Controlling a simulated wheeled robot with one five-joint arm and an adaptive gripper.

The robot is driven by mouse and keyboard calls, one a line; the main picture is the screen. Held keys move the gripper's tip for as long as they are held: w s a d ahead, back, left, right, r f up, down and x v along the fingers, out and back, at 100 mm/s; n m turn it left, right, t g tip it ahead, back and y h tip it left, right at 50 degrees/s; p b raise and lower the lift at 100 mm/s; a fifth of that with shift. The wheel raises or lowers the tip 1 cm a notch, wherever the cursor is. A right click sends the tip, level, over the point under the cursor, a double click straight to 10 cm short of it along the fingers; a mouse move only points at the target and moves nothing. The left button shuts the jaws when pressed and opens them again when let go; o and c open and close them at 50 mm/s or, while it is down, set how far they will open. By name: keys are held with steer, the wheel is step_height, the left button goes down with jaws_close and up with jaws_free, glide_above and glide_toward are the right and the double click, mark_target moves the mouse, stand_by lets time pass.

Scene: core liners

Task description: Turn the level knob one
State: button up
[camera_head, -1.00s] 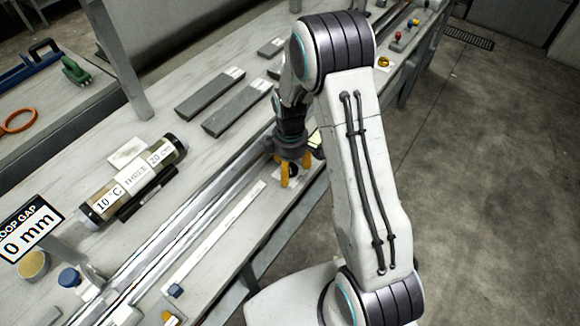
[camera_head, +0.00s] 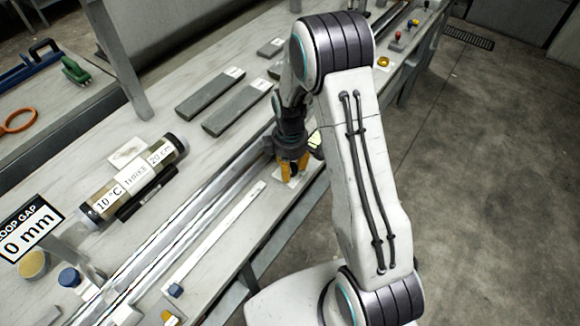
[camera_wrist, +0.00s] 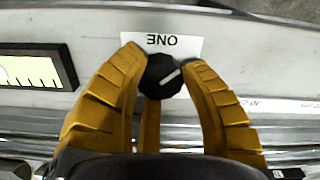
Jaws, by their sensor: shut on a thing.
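The level knob one (camera_wrist: 162,76) is a black round knob with a pale pointer line, in front of a white label reading "ONE" (camera_wrist: 162,43), upside down in the wrist view. My gripper (camera_wrist: 163,82) has its yellow fingers shut on the knob, one on each side. The pointer line slants up to the right in the wrist view. In the head view my gripper (camera_head: 291,168) points down at the bench's front edge, and its fingers mostly hide the knob.
Metal rails (camera_head: 190,215) run along the bench. A labelled core tube (camera_head: 133,180) and a "0 mm" sign (camera_head: 28,230) stand to the left. Grey bars (camera_head: 210,92) lie behind.

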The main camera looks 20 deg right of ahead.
steer(key=shift+f+m+b, duration=0.2)
steer(key=shift+m+b, duration=0.6)
steer(key=shift+m, duration=0.1)
steer(key=shift+c, duration=0.2)
steer(key=shift+r+m+b, duration=0.15)
steer(key=shift+m+b, duration=0.5)
steer(key=shift+m, duration=0.95)
steer(key=shift+s, duration=0.1)
steer(key=o, duration=1.2)
step_height(320, 180, up, 12)
